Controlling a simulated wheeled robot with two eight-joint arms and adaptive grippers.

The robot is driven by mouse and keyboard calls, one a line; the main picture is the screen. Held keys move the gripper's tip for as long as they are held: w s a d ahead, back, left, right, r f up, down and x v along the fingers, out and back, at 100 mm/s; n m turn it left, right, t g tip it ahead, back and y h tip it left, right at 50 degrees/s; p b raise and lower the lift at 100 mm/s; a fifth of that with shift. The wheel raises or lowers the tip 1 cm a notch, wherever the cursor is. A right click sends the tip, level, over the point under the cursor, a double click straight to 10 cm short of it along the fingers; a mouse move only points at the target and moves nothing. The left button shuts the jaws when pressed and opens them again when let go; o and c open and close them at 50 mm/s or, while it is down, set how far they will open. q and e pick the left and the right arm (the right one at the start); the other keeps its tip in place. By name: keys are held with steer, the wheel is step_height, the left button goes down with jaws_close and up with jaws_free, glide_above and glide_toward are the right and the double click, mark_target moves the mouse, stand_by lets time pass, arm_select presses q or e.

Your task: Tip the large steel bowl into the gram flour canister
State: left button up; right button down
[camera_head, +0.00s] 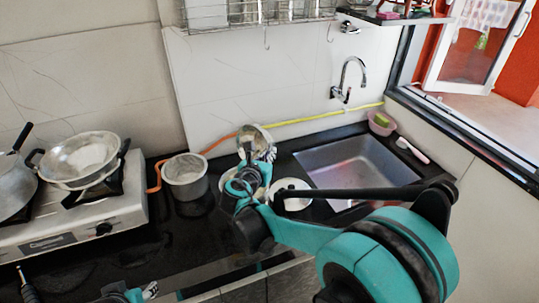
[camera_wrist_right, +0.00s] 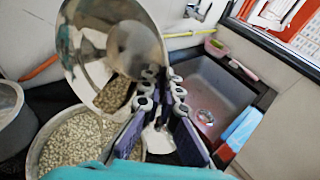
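The large steel bowl (camera_head: 262,133) is tilted steeply in my right gripper (camera_head: 258,158), above the counter left of the sink. In the right wrist view, the bowl (camera_wrist_right: 132,38) shows its shiny inside, with pale grains near its lower edge. The right gripper (camera_wrist_right: 163,85) is shut on its rim. Below is an open round container, probably the gram flour canister (camera_wrist_right: 36,150), full of similar grains; in the head view my arm mostly hides it. My left gripper (camera_head: 150,291) shows only partly at the bottom edge; its opening is unclear.
A steel pot (camera_head: 186,177) stands left of the bowl. A stove (camera_head: 75,225) with a pan (camera_head: 85,158) is further left. A white round item (camera_head: 291,187) lies beside the sink (camera_head: 360,165). A pink basket (camera_head: 381,123) is at the back right.

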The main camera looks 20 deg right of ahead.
stand_by(0.5)
steer(key=shift+s+a+h+b, duration=0.1)
steer(key=shift+a+h+b, duration=0.2)
steer(key=shift+b, duration=0.25)
steer(key=shift+r+t+b, duration=0.1)
steer(key=shift+t+b, duration=0.25)
steer(key=shift+t, duration=0.05)
steer(key=shift+s+r, duration=0.1)
steer(key=shift+a, duration=0.1)
steer(key=shift+s+a+n+t+h+b, duration=0.1)
steer(key=shift+a+n+t+h+b, duration=0.15)
steer(key=shift+n+t+h+b, duration=0.4)
steer(key=shift+a+m+g+b, duration=0.1)
steer(key=shift+m+g+b, duration=0.15)
steer(key=shift+b, duration=0.1)
steer(key=shift+s+r, duration=0.1)
stand_by(0.4)
